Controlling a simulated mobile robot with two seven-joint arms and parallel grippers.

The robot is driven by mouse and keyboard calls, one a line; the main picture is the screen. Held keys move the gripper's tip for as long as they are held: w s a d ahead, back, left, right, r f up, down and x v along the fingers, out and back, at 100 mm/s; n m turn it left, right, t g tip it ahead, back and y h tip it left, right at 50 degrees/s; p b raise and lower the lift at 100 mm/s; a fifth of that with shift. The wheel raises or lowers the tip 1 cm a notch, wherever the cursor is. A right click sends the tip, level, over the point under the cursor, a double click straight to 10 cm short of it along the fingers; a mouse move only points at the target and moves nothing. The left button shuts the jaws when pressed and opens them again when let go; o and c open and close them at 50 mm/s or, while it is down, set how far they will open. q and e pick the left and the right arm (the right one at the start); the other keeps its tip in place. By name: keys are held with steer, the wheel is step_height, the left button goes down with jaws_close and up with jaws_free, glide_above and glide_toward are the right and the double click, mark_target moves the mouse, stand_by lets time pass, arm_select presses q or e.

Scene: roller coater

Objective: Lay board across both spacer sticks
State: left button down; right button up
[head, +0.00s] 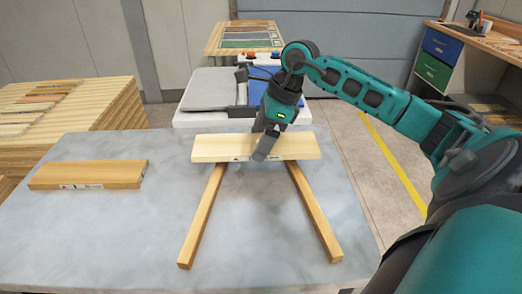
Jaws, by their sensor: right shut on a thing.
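A pale wooden board (215,148) lies crosswise at the far ends of the two spacer sticks, near the table's back edge. Its ends reach past both sticks. Whether it rests on them or hangs just above, I cannot tell. The left stick (200,222) and the right stick (316,215) spread apart toward the front. My right gripper (264,150) is shut on the board near its middle, with a finger over the front edge. The far finger is hidden. My left gripper is not in view.
Another board (88,174) lies at the left of the grey table (110,235). Stacked timber (75,112) stands at the back left. The roller coater (205,92) is behind the table. A workbench with drawers (437,58) is at the back right. The table's front left is clear.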

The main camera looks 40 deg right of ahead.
steer(key=shift+f, duration=1.85)
steer(key=shift+f+b, duration=0.25)
steer(key=shift+b, duration=0.05)
steer(key=o, duration=0.9)
steer(key=shift+r, duration=0.1)
steer(key=v, duration=1.2)
steer(key=shift+a+r, duration=0.1)
steer(key=shift+r, duration=0.1)
steer(key=shift+a, duration=0.1)
